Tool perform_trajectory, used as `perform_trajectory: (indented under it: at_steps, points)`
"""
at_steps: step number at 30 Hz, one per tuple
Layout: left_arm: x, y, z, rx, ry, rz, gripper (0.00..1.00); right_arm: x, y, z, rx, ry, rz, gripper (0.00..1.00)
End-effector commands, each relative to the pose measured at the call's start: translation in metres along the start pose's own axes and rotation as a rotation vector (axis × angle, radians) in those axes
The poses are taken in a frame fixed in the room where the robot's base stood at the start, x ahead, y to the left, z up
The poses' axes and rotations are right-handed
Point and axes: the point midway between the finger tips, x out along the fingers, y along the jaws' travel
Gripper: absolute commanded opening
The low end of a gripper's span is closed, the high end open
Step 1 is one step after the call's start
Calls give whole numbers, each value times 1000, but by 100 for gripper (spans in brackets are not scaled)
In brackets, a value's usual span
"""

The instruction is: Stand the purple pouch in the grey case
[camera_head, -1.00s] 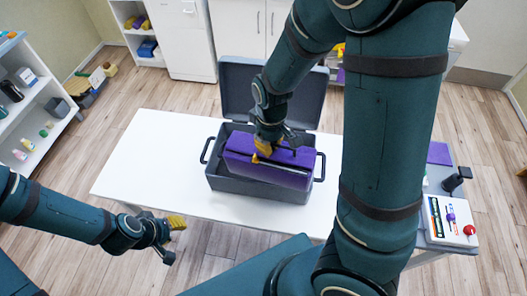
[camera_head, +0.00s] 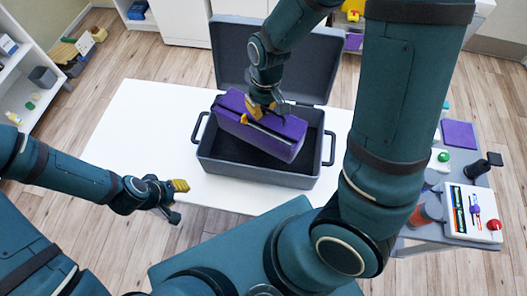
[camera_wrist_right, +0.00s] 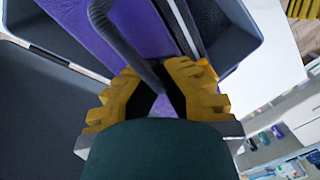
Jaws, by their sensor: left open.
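The purple pouch (camera_head: 285,142) is a long box-like shape with a dark handle. It is at the open grey case (camera_head: 250,175), tilted, with its left end high near the case's left rim and its right end lower, over the inside. My right gripper (camera_head: 262,112) is on top of the pouch. In the right wrist view, its yellow fingers (camera_wrist_right: 160,85) close around the dark handle (camera_wrist_right: 125,42), with the purple pouch (camera_wrist_right: 145,25) beyond. Whether the pouch touches the case floor is not clear. My left gripper (camera_head: 178,199) is open and empty, left of the case, near the table's front edge.
The case stands on a white table (camera_head: 130,130), its lid (camera_head: 315,65) raised at the back. The table is clear on the left. A side trolley (camera_head: 470,165) with bottles and a white box is on the right. Shelves stand at the left.

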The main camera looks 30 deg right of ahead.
Motion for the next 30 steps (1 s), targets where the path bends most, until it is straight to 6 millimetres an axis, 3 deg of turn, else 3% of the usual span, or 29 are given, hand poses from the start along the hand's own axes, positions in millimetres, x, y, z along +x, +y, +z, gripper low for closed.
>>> perform_trajectory:
  at_steps: [5,12,20,27,30]
  points:
    - [14,-5,2,0,0,-3,39,6,-2,-2,40,15,-2,0]
    - [24,-8,3,1,0,-4,39,46,2,0,47,13,-2,0]
    - [27,-9,4,2,-3,-4,39,66,3,0,45,15,-2,0]
    - [34,-11,7,4,-8,-4,39,97,7,1,45,14,-2,0]
    - [33,-11,7,4,-9,-4,39,98,6,1,44,17,-2,0]
